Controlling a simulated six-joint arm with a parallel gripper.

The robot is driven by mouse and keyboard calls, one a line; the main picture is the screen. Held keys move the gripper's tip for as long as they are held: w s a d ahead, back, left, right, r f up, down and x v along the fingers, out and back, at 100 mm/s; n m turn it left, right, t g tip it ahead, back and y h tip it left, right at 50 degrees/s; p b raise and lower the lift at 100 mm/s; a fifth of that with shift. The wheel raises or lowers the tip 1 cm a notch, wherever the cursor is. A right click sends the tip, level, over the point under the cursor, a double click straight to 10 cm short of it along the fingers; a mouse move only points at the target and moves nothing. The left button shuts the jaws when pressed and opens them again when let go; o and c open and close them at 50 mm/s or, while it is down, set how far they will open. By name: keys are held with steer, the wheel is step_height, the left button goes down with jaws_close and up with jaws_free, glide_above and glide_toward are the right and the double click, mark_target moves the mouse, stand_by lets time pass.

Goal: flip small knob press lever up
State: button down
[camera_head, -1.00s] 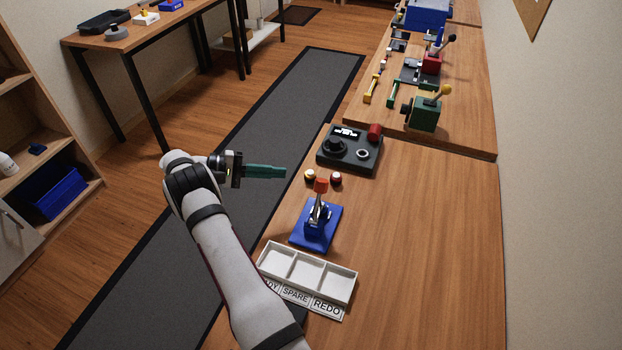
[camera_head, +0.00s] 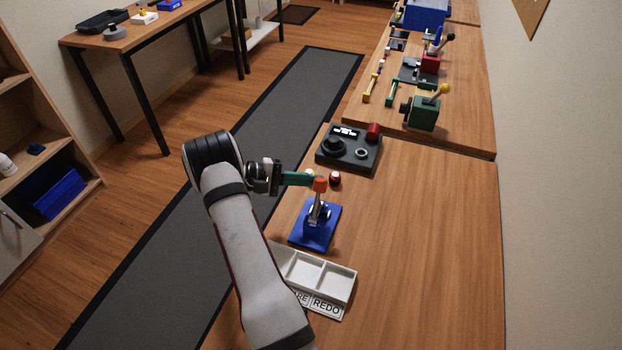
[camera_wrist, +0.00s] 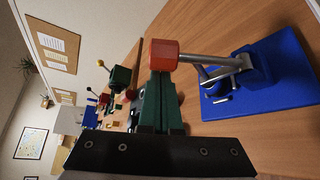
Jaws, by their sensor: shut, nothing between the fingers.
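The lever stands upright on a blue base (camera_head: 315,236) on the near wooden table, with a metal shaft and a small red-orange knob (camera_head: 320,185) on top. In the wrist view the red knob (camera_wrist: 164,54) is right at the tip of my gripper, and the shaft runs right to the blue base (camera_wrist: 285,85). My gripper (camera_head: 316,180), with green fingers, is shut with nothing between the fingers. Its tips are beside the knob; I cannot tell whether they touch it. It also shows in the wrist view (camera_wrist: 159,82).
A dark control box (camera_head: 350,150) with a black dial and a red cap stands behind the lever. A small red button (camera_head: 334,179) is close by. A white tray (camera_head: 340,284) with compartments lies in front. The table's right side is clear.

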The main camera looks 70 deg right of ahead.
mark_target(318, 185)
steer(key=shift+a, duration=0.1)
stand_by(0.3)
steer(key=shift+a+r+m, duration=0.15)
steer(key=shift+r+m, duration=0.05)
steer(key=shift+m, duration=0.1)
steer(key=shift+a+r+h, duration=0.1)
steer(key=shift+a+h, duration=0.05)
steer(key=shift+h, duration=0.15)
steer(key=a+m+g+h, duration=0.1)
steer(key=a+m, duration=0.1)
steer(key=a+r+m+g, duration=0.1)
steer(key=shift+a+r+m+h, duration=0.2)
steer(key=shift+a+m+h, duration=0.2)
steer(key=shift+a+f, duration=0.15)
steer(key=shift+a, duration=1.2)
steer(key=shift+a+f, duration=0.1)
steer(key=shift+a, duration=1.35)
